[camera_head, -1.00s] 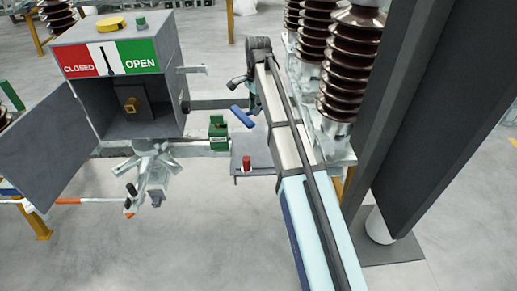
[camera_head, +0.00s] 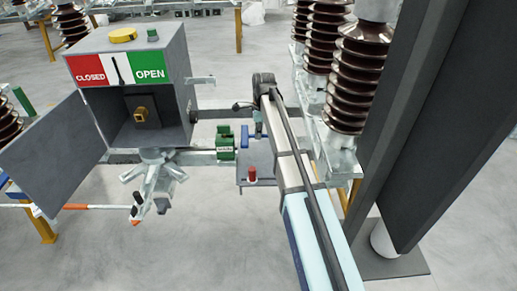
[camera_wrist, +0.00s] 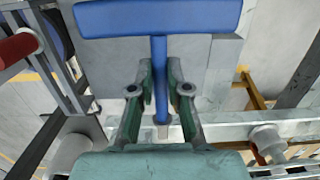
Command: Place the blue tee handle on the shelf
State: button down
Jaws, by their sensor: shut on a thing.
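The blue tee handle (camera_head: 245,138) shows in the head view beside the upper left part of the small grey shelf (camera_head: 264,158). In the wrist view its wide blue crossbar (camera_wrist: 158,18) lies across the top and its stem runs down between my fingers. My gripper (camera_wrist: 160,88) is shut on the stem. In the head view my arm partly hides my gripper (camera_head: 259,122). A grey flat surface behind the handle in the wrist view looks like the shelf. I cannot tell whether the handle touches it.
A red-topped piece (camera_head: 252,174) stands at the shelf's front. A green labelled block (camera_head: 225,143) is just left of the handle. The open grey cabinet (camera_head: 180,115) stands further left. Brown ribbed insulators (camera_head: 347,80) and a dark column (camera_head: 395,130) stand right of my arm.

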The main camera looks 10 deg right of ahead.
aim_at(258, 155)
jog(key=shift+f+p, duration=0.65)
jog(key=shift+f, duration=4)
jog(key=shift+f, duration=0.2)
jog(key=c, duration=1.1)
grip_release()
jog(key=shift+c, duration=0.2)
jog(key=shift+r, duration=0.1)
jog(key=r+b, duration=0.1)
jog(key=r, duration=0.7)
jog(key=d+r+b, duration=0.1)
jog(key=r, duration=0.3)
jog(key=shift+s+r+b, duration=0.1)
jog(key=shift+b, duration=0.2)
